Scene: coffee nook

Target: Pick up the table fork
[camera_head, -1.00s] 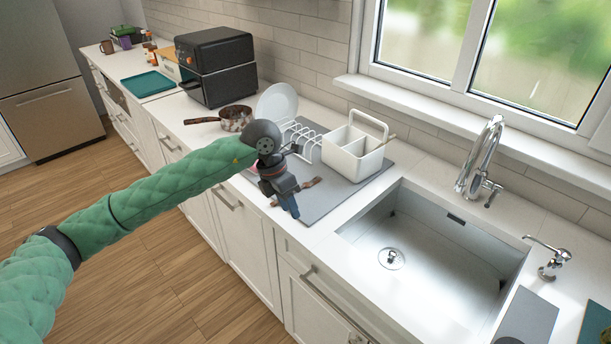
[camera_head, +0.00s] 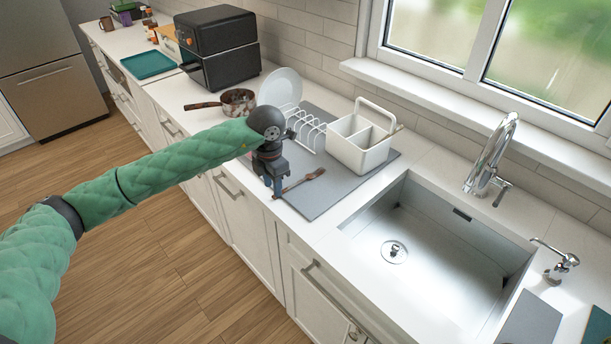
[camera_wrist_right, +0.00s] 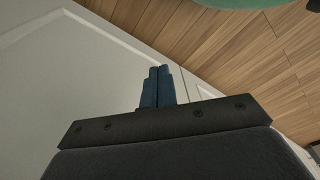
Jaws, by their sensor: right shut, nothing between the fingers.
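The table fork (camera_head: 304,180), brown-toned, lies on the grey drying mat (camera_head: 318,205) near its front edge, tines toward the right. Its handle end is partly behind my left gripper (camera_head: 277,192), which points down at the handle from above. I cannot tell whether its fingers touch the fork or whether they are open or shut. My right gripper (camera_wrist_right: 157,72) shows in the right wrist view, its blue fingers together and empty, in front of a pale cabinet front.
On the mat stand a white caddy (camera_head: 362,155) and a white rack with a plate (camera_head: 281,87). A pan (camera_head: 238,101) and a black oven (camera_head: 230,70) stand further left. The sink (camera_head: 440,240) is to the right.

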